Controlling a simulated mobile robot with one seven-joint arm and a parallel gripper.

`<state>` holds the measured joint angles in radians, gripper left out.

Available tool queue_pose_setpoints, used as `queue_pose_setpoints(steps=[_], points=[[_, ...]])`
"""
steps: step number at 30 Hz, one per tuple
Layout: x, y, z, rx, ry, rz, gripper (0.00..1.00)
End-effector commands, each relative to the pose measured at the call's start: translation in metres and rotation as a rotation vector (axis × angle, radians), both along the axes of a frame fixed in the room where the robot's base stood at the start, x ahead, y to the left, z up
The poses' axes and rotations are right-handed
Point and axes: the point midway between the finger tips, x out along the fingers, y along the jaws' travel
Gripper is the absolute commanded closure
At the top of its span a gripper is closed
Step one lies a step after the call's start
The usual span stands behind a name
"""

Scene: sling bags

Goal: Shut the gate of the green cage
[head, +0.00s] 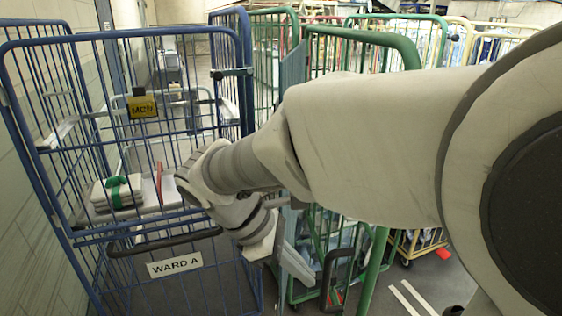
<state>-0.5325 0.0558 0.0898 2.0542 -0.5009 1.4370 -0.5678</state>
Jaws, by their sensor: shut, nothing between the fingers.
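The green cage (363,37) stands in the middle, behind my arm, with its curved green top rail showing above the arm. A green upright (376,268) and a dark handle (327,280) show below the arm. My arm hides most of its front, so I cannot tell how far its gate stands open. My gripper (292,262) is at the end of the folded wrist, low in the middle, in front of the green cage's left side. It is shut and empty. I cannot tell whether it touches the cage.
More cages, including a yellow one (418,246), stand behind. Some bare floor (440,285) shows at the lower right.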

Motion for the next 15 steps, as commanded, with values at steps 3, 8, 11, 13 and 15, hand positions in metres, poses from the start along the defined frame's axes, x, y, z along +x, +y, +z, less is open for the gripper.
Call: queue_pose_setpoints(steps=[3, 8, 11, 13, 15], points=[[0.009, 0.019, -0.009, -0.097, 0.078, 0.122, 1.0], [0.015, 0.03, -0.013, -0.165, 0.128, 0.202, 1.0], [0.015, 0.03, -0.015, -0.178, 0.138, 0.215, 1.0], [0.016, 0.025, -0.019, -0.179, 0.139, 0.214, 1.0], [0.016, 0.018, -0.026, -0.178, 0.139, 0.213, 1.0]])
